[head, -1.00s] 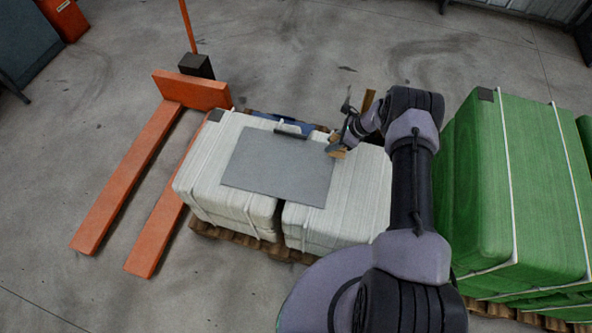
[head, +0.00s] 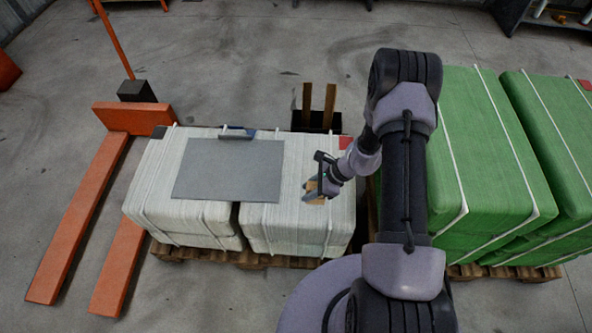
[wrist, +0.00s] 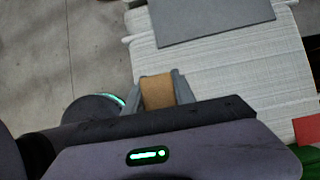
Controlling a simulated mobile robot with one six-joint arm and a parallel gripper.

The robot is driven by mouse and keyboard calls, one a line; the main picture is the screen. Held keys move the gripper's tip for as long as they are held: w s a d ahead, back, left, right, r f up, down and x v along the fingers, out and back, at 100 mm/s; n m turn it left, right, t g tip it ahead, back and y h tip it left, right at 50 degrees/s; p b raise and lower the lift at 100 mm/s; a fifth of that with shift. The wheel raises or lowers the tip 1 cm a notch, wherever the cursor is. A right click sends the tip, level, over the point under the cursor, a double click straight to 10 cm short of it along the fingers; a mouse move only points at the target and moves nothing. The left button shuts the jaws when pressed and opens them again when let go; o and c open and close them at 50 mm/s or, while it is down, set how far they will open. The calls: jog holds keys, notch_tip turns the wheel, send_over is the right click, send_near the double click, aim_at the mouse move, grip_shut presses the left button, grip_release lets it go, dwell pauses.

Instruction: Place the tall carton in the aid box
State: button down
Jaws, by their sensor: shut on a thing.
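My gripper (head: 318,188) is over the right part of the white bales. It is shut on a small brown carton (wrist: 157,92), which sits between the two grey fingers in the wrist view. In the head view the carton (head: 315,196) is partly hidden by the gripper. I cannot tell whether it touches the bale below. I cannot make out an aid box for certain in either view.
White strapped bales (head: 300,225) on a pallet bear a flat grey sheet (head: 230,170). A dark holder with two brown uprights (head: 318,122) stands behind them. An orange pallet truck (head: 125,118) is left; green bales (head: 485,150) are right.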

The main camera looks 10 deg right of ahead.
jog(key=w+b, duration=0.1)
jog(key=w, duration=0.2)
jog(key=w+d+f+b, duration=0.1)
jog(key=w, duration=0.2)
jog(key=w+d+b, duration=0.1)
jog(key=w, duration=0.3)
jog(key=shift+f, duration=0.2)
jog(key=shift+w+d+f, duration=0.15)
jog(key=shift+w, duration=0.05)
notch_tip(320, 180, down, 3)
jog(key=shift+f+b, duration=0.1)
jog(key=shift+b, duration=1)
jog(key=c, duration=1)
grip_release()
jog(key=shift+c, duration=0.2)
